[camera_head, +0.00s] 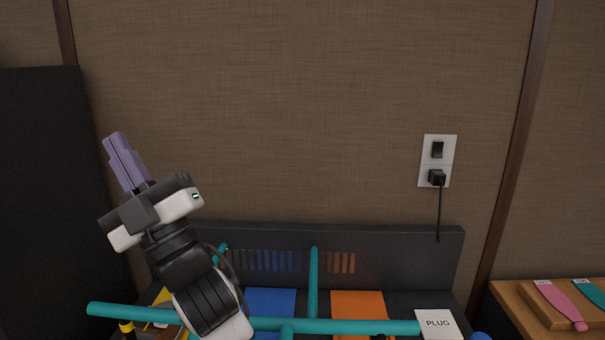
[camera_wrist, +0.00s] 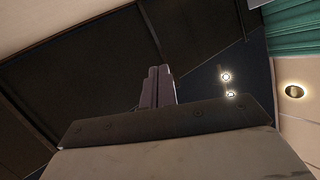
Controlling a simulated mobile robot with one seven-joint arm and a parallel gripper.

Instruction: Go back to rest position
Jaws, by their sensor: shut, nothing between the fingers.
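My gripper (camera_head: 121,158) is raised at the left in the head view and points up and to the left, well above the table. Its two purple fingers lie together with nothing between them. In the wrist view the closed fingers (camera_wrist: 158,88) point at dark panels and a ceiling with small lights. Nothing touches the gripper.
Teal bars (camera_head: 350,326) cross the dark table below, over a blue mat (camera_head: 270,300) and an orange mat (camera_head: 358,303). A PLUG card (camera_head: 437,324) lies at right. A wall outlet (camera_head: 437,160) holds a black plug with a cord. A wooden table (camera_head: 510,298) stands far right.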

